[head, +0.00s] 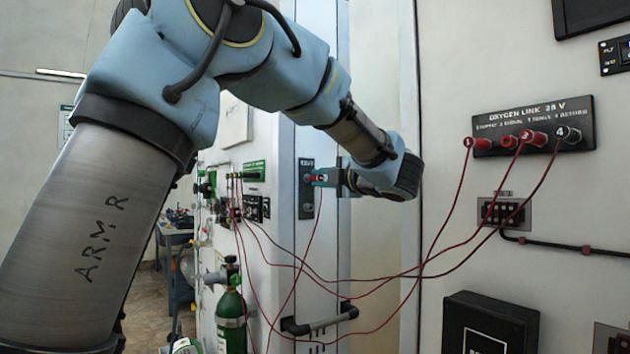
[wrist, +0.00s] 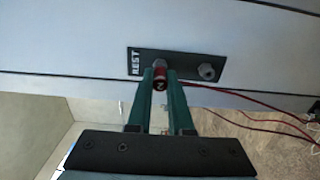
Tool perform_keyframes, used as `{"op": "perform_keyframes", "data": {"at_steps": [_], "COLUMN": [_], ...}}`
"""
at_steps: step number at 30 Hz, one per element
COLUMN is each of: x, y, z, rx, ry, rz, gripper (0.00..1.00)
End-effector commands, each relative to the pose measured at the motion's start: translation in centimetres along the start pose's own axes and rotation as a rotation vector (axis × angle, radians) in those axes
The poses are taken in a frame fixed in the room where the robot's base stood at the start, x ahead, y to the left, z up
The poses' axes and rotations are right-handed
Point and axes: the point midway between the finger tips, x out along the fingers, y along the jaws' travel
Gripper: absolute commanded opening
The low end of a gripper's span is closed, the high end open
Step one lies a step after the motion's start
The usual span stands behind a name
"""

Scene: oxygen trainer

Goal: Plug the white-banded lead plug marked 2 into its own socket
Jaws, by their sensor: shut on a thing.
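My gripper (wrist: 160,76) is shut on a red plug (wrist: 159,74) whose dark end shows a 2; its white band is not clear. The plug lines up with the left post of the dark REST plate (wrist: 182,67); I cannot tell how far it sits on it. In the head view my gripper (head: 322,178) is at this plate (head: 306,188) on the white cabinet. The Oxygen Link panel (head: 532,112) is on the right wall, with plugs 1 (head: 476,143), 3 (head: 532,138) and 4 (head: 568,135) in a row. A red fitting (head: 508,141) between 1 and 3 shows no clear lead.
Dark red leads (head: 395,277) hang in loops between the left cabinet and the link panel. A bar handle (head: 318,322) is below my gripper. A small terminal block (head: 504,212) and a black box (head: 490,322) are below the link panel. A green cylinder (head: 231,318) stands at left.

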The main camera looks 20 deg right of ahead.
Motion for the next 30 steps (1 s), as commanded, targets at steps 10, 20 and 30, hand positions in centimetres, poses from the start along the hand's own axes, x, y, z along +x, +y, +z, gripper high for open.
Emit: {"op": "perform_keyframes", "data": {"at_steps": [10, 20, 30], "x": [-1.5, -2.7, -4.0], "y": [0.0, 0.0, 0.0], "z": [0.1, 0.0, 0.0], "rx": [-0.001, 0.0, 0.0], "ry": [-0.003, -0.002, -0.002], "rz": [0.0, 0.0, 0.0], "gripper": [0.0, 0.0, 0.0]}}
